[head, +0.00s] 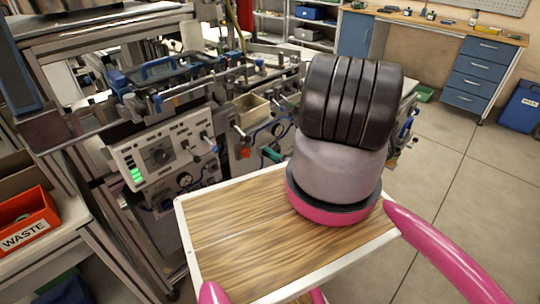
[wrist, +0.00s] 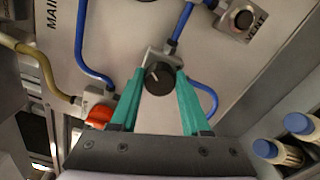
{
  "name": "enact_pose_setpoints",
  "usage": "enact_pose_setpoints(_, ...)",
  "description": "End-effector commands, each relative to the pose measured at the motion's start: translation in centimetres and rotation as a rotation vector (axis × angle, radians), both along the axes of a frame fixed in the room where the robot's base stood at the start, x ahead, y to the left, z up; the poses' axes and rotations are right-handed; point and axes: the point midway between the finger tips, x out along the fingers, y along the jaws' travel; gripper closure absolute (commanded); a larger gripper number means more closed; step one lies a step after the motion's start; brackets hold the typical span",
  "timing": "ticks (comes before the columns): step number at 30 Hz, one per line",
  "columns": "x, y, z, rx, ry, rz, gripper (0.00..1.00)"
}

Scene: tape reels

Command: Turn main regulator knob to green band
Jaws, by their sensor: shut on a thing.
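The main regulator knob (wrist: 160,76) is a round black knob with a pale pointer line, on a grey panel in the wrist view. The word MAIN stands on the panel to its upper left. My gripper (wrist: 159,80) has two teal fingers closed on the knob's left and right sides. In the head view a teal finger (head: 271,153) shows at the machine's front, partly hidden by my arm.
A red valve handle (wrist: 98,117) is close beside the left finger. Blue hoses (wrist: 84,50) run around the knob. A VENT button (wrist: 241,19) is at the upper right. Blue-capped bottles (wrist: 299,124) stand at the lower right. An orange WASTE bin (head: 27,221) is at the left.

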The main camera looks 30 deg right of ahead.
Motion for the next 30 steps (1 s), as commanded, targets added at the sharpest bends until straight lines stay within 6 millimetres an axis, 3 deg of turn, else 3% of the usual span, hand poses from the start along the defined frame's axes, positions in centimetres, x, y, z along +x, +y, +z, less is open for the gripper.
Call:
enact_pose_setpoints(9,-0.16,-0.05,-0.17,0.097,0.038,0.0,1.0)
enact_pose_setpoints(24,-0.19,-0.06,-0.19,0.112,0.045,0.001,1.0)
enact_pose_setpoints(25,-0.19,-0.06,-0.19,0.112,0.045,0.001,0.46)
enact_pose_setpoints(27,-0.18,-0.05,-0.18,0.111,0.045,0.001,0.23)
enact_pose_setpoints(30,-0.13,-0.04,-0.14,0.112,0.044,0.0,0.23)
